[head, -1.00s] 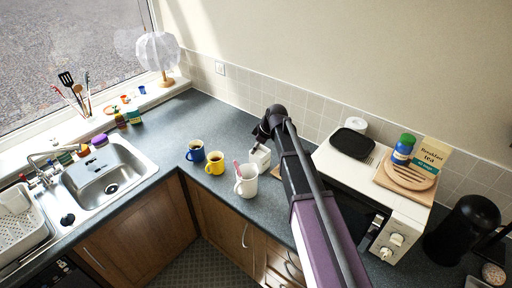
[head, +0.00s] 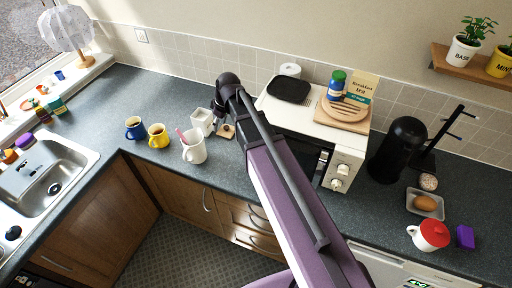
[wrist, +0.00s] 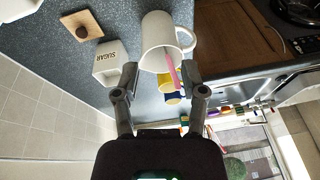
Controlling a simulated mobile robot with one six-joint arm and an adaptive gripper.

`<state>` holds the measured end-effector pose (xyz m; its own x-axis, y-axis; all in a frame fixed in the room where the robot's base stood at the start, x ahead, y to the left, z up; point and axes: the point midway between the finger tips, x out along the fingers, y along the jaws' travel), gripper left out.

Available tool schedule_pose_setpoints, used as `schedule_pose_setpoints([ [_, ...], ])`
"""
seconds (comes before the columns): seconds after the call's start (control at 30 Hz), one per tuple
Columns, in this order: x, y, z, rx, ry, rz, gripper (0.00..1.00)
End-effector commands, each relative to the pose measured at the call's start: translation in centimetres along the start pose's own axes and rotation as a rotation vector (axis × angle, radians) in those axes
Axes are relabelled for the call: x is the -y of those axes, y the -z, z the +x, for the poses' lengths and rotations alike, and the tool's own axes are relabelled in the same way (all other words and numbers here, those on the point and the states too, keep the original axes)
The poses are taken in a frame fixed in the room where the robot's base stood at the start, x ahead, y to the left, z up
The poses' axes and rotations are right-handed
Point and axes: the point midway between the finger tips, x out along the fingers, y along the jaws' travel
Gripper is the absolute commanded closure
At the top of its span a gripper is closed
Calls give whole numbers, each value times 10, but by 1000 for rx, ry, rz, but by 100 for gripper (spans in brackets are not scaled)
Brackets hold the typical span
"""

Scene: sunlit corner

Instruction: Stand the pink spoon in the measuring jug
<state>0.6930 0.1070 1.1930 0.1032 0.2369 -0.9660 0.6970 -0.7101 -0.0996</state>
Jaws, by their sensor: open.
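The white measuring jug (head: 194,149) stands upright on the worktop, right of two mugs. The pink spoon (head: 181,135) stands in it, leaning, with its handle above the rim. In the wrist view the jug (wrist: 158,35) is ahead of the fingers, and the spoon (wrist: 171,72) sticks out of its mouth. My gripper (wrist: 159,68) is open, with nothing held between its fingers. The spoon lies in line between the fingertips, nearer the right one; I cannot tell whether they touch. In the head view my gripper is partly hidden by my arm, near the sugar pot.
The open white sugar pot (head: 202,121) stands right behind the jug, its wooden lid (head: 228,132) beside it. A yellow mug (head: 158,136) and a blue mug (head: 136,128) stand left. The microwave (head: 300,118) is right. Worktop behind the mugs is clear.

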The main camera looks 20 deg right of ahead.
Motion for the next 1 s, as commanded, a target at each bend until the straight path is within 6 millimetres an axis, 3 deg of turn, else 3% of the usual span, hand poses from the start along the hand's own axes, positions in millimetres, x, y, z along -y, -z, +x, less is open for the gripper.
schedule_pose_setpoints([
  [0.03,7,-31,-6,27,-15,84,45],
  [0.2,18,-103,-19,108,-80,380,45],
  [0.4,28,-162,-31,170,-153,646,45],
  [0.6,32,-183,-36,192,-188,755,45],
  [1.0,31,-183,-34,192,-190,762,45],
])
